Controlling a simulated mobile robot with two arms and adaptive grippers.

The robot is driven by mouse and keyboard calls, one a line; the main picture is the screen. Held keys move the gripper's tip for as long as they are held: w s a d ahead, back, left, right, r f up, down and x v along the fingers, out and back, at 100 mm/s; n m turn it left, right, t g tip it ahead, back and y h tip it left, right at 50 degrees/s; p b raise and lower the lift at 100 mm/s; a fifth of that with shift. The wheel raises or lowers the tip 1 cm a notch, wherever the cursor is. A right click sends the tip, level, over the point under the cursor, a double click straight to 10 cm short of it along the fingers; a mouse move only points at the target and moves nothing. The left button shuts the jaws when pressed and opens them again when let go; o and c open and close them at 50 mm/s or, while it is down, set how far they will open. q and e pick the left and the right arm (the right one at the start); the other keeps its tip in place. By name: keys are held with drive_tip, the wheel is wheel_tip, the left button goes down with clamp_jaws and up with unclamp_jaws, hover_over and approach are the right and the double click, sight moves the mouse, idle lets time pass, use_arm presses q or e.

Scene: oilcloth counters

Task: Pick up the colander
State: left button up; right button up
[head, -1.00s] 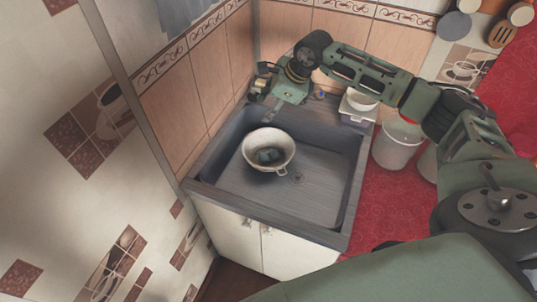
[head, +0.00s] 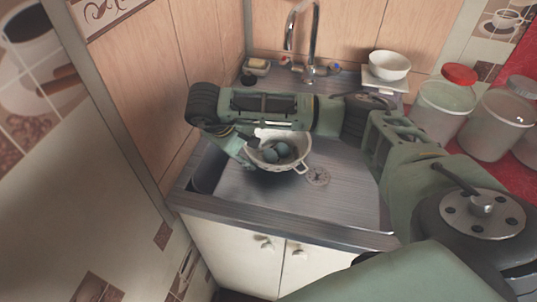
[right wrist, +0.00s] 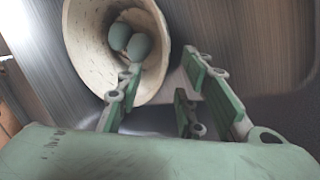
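The cream colander (head: 293,166) sits in the sink, with a small loop handle on its rim. It also shows in the right wrist view (right wrist: 88,42). Two blue-grey egg-shaped things (right wrist: 128,40) lie inside it. My right gripper (head: 247,146) is at the colander's left rim, partly hidden by its own arm. In the right wrist view the fingers (right wrist: 163,78) stand apart, one overlapping the bowl's opening and the other outside the rim. Whether they touch the colander, I cannot tell. My left gripper is not in view.
The grey sink (head: 345,200) has a drain (head: 318,176) right of the colander. A tap (head: 290,40) and a soap dish (head: 258,66) stand behind. A white bowl (head: 389,65) and lidded jars (head: 445,105) stand to the right. A tiled wall is close on the left.

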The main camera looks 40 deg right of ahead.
sight(257, 161)
drive_tip(key=x, duration=0.4)
drive_tip(key=p+x, duration=0.1)
drive_tip(key=x, duration=0.2)
drive_tip(key=shift+s+a, duration=0.1)
drive_tip(key=shift+s, duration=0.25)
drive_tip(key=shift+d+f, duration=0.2)
drive_tip(key=shift+f, duration=0.15)
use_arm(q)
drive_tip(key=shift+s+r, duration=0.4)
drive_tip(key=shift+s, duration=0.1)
use_arm(e)
clamp_jaws()
